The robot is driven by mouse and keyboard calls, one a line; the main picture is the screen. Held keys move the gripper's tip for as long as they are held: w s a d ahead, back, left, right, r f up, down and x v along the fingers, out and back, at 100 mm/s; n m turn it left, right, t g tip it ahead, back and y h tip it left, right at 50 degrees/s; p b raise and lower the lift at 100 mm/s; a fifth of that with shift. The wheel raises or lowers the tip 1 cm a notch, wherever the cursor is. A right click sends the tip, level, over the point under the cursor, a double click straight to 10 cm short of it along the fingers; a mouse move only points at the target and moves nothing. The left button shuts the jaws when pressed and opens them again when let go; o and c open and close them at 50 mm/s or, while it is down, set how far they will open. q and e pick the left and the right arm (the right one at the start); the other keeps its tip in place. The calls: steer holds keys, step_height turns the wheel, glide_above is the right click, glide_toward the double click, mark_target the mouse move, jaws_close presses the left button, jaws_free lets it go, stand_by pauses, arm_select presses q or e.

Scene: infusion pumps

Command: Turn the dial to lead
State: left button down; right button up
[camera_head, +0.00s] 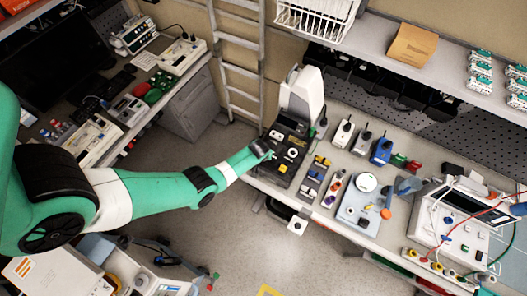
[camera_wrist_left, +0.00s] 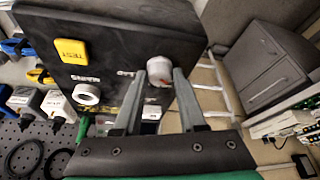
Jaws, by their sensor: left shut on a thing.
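The dial (camera_wrist_left: 160,69) is a white round knob with a red mark, near the edge of a black panel (camera_wrist_left: 115,50) in the left wrist view. My left gripper (camera_wrist_left: 161,80) has its two grey fingers on either side of the dial, shut on it. In the head view my left gripper (camera_head: 266,152) reaches the left edge of the black panel (camera_head: 291,142) and covers the dial there. A second white knob (camera_wrist_left: 87,94) and a yellow TEST button (camera_wrist_left: 71,51) sit on the same panel. The lettering near the dial is partly hidden by a finger. My right gripper is not in view.
A white housing (camera_head: 302,95) stands behind the panel. The bench to its right holds colored connectors, a round-topped device (camera_head: 364,184) and a white instrument (camera_head: 455,222). A ladder (camera_head: 240,65) leans on the wall. The floor below is mostly clear.

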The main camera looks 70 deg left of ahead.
arm_select(q)
steer(key=m+t+h, duration=0.1)
steer(key=m, duration=0.3)
steer(key=shift+s+a+m, duration=0.1)
steer(key=shift+s+m, duration=0.05)
steer(key=shift+m, duration=0.25)
steer(key=m+t+h, duration=0.1)
steer(key=m, duration=0.2)
steer(key=shift+a+f+b, duration=0.1)
steer(key=shift+a+b, duration=0.05)
steer(key=shift+b, duration=0.2)
steer(key=m+h, duration=0.2)
steer(key=m, duration=0.3)
steer(key=shift+a+p, duration=0.1)
steer(key=shift+p, duration=0.3)
steer(key=m+h, duration=0.1)
steer(key=m, duration=0.1)
steer(key=shift+m, duration=0.4)
steer(key=shift+a+m+g+h+b, duration=0.15)
steer(key=shift+m+g+h+b, duration=0.15)
steer(key=shift+m+h+b, duration=0.55)
steer(key=shift+m+g+b, duration=0.3)
steer(key=shift+m+b, duration=0.25)
steer(key=shift+m, duration=0.7)
steer(key=shift+c, duration=2.4)
jaws_free()
